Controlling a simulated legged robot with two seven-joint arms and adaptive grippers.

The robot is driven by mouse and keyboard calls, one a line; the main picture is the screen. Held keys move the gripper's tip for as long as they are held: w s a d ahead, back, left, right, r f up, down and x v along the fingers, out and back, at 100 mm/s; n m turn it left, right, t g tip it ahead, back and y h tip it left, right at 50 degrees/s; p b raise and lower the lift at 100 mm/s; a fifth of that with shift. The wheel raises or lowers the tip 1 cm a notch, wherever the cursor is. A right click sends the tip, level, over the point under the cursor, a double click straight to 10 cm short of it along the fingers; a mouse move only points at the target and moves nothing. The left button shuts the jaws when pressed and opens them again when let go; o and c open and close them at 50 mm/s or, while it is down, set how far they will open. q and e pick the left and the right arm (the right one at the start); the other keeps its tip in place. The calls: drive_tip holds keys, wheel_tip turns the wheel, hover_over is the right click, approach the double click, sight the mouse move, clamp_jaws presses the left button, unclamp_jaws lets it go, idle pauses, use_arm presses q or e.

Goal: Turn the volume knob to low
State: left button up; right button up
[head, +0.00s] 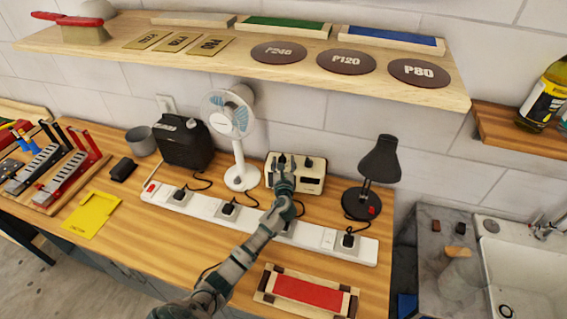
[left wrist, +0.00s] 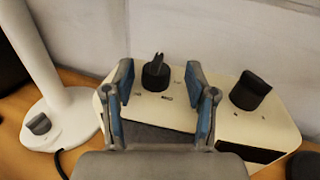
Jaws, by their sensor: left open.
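A small cream radio-like box (head: 313,184) with two dark knobs stands against the wall on the bench. In the left wrist view, one black knob (left wrist: 155,76) with a raised ridge sits on its top between my fingers. The other dark knob (left wrist: 249,91) is to the right, outside my fingers. I cannot tell from markings which knob is for volume. My left gripper (head: 284,174) is over the box, its open fingers (left wrist: 160,90) on either side of the ridged knob, with gaps showing. My arm hides part of the box in the head view. My right gripper is not seen.
A white fan (head: 239,150) stands just left of the box and a black lamp (head: 378,165) to the right. A long white power strip (head: 335,244) with plugs and cords lies in front. A wooden shelf (head: 220,53) hangs above.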

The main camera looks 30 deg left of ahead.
use_arm(q)
drive_tip(key=shift+a, duration=0.1)
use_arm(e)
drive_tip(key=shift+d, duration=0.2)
use_arm(q)
drive_tip(key=shift+a, duration=0.1)
drive_tip(key=c, duration=0.4)
drive_tip(key=shift+a+f, duration=0.1)
drive_tip(key=shift+a, duration=0.05)
clamp_jaws()
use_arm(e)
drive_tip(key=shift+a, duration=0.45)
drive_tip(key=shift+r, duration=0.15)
